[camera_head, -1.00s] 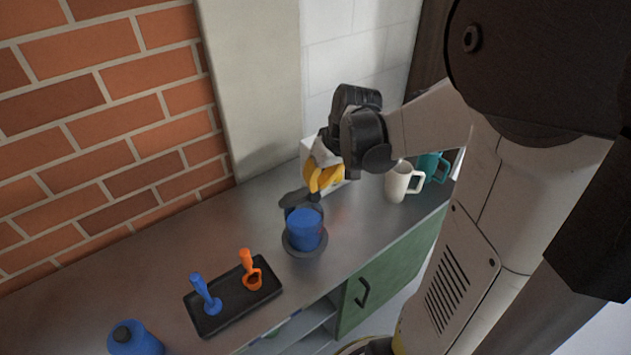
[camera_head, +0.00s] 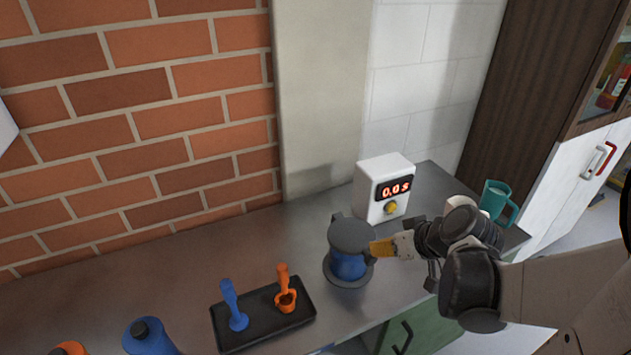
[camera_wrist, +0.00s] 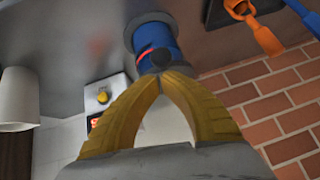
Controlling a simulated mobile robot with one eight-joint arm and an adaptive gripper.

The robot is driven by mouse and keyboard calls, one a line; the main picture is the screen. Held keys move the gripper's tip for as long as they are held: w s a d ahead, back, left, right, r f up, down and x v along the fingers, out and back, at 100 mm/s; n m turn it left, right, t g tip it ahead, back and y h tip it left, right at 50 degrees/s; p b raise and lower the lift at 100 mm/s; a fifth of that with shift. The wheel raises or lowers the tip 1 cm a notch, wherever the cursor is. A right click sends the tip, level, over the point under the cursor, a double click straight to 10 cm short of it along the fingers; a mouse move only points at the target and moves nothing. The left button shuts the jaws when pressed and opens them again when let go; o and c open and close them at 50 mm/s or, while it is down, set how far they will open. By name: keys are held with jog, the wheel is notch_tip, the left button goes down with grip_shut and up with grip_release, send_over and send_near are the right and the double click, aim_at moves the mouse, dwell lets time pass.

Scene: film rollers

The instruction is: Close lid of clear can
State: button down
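A blue can (camera_head: 347,266) stands upright on the counter on a round dark base. It looks opaque blue, not clear. Its dark grey lid (camera_head: 352,234) lies over the top; I cannot tell whether it is fully seated. In the wrist view the can (camera_wrist: 157,38) shows upside down, with a red strip near the lid end. My gripper (camera_head: 378,250) is at the right side of the can by the lid, its yellow fingers pointing left. In the wrist view its fingertips (camera_wrist: 174,74) meet, with nothing seen between them, and hide part of the lid.
A white timer box (camera_head: 372,188) reading 0.0s stands behind the can. A teal mug (camera_head: 494,200) and a white mug stand at right. The counter's left back is clear.

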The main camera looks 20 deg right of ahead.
jog(key=shift+s+f+b, duration=0.2)
jog(key=shift+f+b, duration=0.15)
jog(key=shift+f, duration=0.35)
